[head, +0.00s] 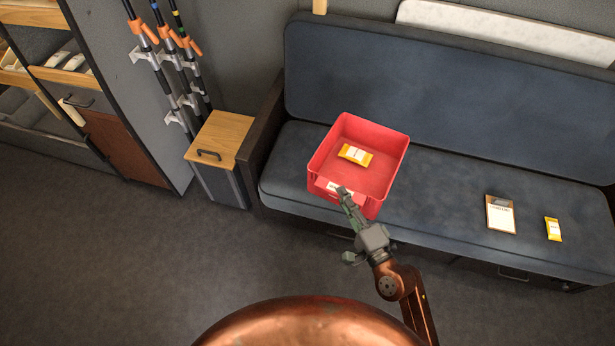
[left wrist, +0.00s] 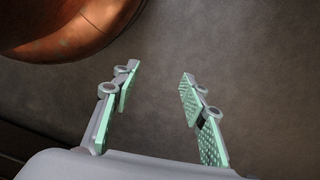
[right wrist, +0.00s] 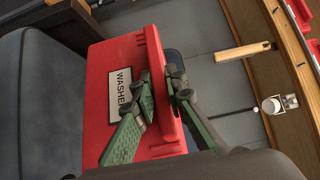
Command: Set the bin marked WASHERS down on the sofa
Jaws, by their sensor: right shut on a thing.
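The red bin (head: 391,165) is over the left part of the blue sofa's seat (head: 445,200), upright with its open top up. A small yellow packet (head: 355,154) lies inside it. My right gripper (head: 343,192) is shut on the bin's near wall. In the right wrist view its fingers (right wrist: 160,78) straddle that wall beside a white label (right wrist: 121,92) reading WASHER, its end hidden by a finger. I cannot tell whether the bin's underside touches the seat. My left gripper (left wrist: 158,82) is open and empty above the floor; the head view does not show it.
A wood-topped cabinet (head: 222,137) stands left of the sofa arm, below rods on wall hooks (head: 181,80). The seat between bin and box is clear.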

